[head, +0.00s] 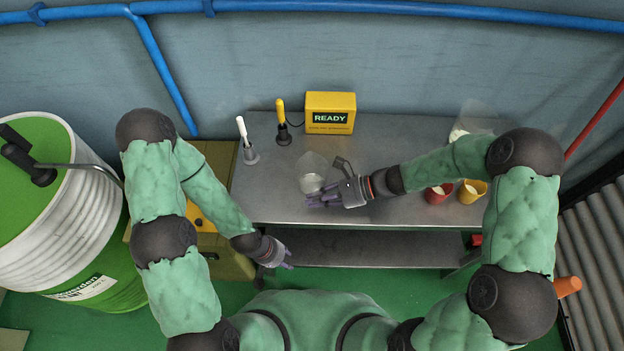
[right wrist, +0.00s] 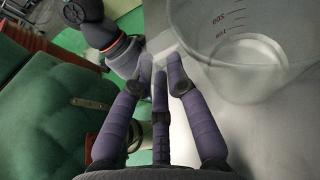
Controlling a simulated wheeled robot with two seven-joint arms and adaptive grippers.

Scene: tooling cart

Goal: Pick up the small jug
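A small clear jug (head: 312,172) with whitish contents stands on the metal cart near its front edge. In the right wrist view a clear jug (right wrist: 255,45) with red measuring marks stands at the upper right, beside the fingers, not between them. My right gripper (head: 322,198) is open and empty, just in front of the small jug in the head view; its purple fingers (right wrist: 160,72) point forward. My left gripper (head: 287,256) is low in front of the cart, empty, with its fingers apart.
The cart top (head: 385,150) also bears a yellow READY box (head: 330,113), a white-handled tool (head: 246,140), a yellow-handled tool (head: 282,122), a larger clear container (head: 472,118), a red cup (head: 437,194) and a yellow cup (head: 470,193). The middle behind the jug is clear.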

